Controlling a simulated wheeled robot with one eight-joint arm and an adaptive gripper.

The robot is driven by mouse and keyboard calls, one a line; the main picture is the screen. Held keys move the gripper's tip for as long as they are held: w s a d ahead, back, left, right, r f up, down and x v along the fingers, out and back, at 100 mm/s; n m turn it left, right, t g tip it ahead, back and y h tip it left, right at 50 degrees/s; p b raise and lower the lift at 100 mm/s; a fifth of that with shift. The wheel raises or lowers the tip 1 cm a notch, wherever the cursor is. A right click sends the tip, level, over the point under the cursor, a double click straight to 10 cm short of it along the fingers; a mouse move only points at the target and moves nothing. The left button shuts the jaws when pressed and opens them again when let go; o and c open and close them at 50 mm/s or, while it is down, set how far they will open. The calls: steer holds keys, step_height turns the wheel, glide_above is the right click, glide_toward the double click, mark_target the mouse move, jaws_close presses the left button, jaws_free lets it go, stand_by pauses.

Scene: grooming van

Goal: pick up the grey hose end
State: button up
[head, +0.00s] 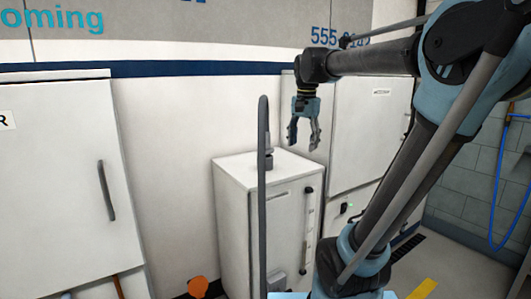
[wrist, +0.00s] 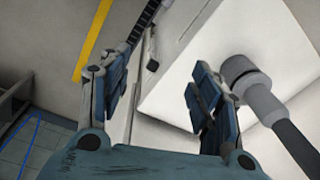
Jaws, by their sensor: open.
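A grey hose (head: 262,190) stands upright in front of a white cabinet (head: 232,200) in the head view. A grey fitting (head: 268,158) shows beside it at the cabinet top. In the wrist view the grey end fitting (wrist: 262,102) meets the white box, and a darker hose (wrist: 295,145) runs from it to the lower right. My gripper (head: 303,143) points down above the cabinet, open and empty. In the wrist view the fitting lies to the right of my gripper (wrist: 158,88), outside the jaws and partly beside the right finger.
A white door with a grey handle (head: 106,190) is at the left. A taller white cabinet (head: 372,130) stands behind my arm. A blue hose (head: 495,215) hangs on the right wall. An orange item (head: 198,287) is low at the front.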

mark_target(266, 131)
steer(key=w+a+r+m+g, duration=0.1)
steer(key=w+a+r+m, duration=0.5)
steer(key=w+a+r, duration=0.7)
step_height(266, 131, down, 12)
steer(key=shift+w+f, duration=0.1)
steer(key=shift+f, duration=0.05)
steer(key=shift+w+f, duration=0.15)
steer(key=shift+f, duration=2.4)
steer(key=shift+c, duration=0.6)
jaws_close()
